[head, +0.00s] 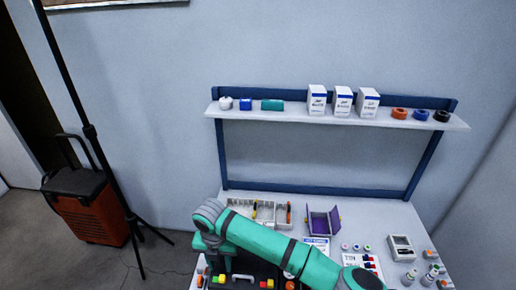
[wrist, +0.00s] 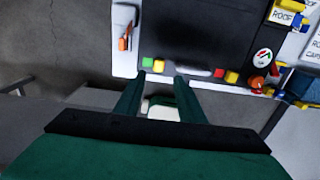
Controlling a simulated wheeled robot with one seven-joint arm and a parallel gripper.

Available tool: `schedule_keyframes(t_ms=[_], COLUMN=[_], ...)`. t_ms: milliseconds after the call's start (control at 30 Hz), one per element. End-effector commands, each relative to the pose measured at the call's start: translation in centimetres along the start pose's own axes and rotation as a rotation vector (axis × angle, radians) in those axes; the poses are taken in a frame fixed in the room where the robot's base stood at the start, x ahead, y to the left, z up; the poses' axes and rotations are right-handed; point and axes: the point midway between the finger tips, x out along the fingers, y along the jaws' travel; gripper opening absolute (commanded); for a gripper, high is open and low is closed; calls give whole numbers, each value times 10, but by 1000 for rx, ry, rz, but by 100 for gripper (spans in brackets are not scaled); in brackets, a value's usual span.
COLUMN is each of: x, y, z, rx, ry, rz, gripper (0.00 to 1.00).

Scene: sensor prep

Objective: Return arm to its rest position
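My teal arm (head: 265,241) reaches across the lower middle of the head view, bends at a grey joint and drops toward the table's front edge. My gripper (wrist: 159,76) shows in the wrist view with its two dark green fingers apart and nothing held between them. The fingertips lie in the picture just below the front edge of a black tray or mat (wrist: 193,32). I cannot tell how high they are above it. The gripper itself cannot be made out in the head view.
The white table (head: 367,219) carries a divided bin (head: 265,212), a purple-sided holder (head: 322,221), a grey device (head: 401,246) and small bottles. Red, yellow and green blocks lie along the black area's front edge. A shelf (head: 290,116) stands behind. An orange case (head: 90,213) stands left on open floor.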

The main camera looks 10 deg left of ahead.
Motion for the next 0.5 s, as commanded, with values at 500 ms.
schedule_keyframes(t_ms=[500], x=[-23], y=[172], z=[-38], rx=[292], ry=[10], rz=[565], gripper=[36])
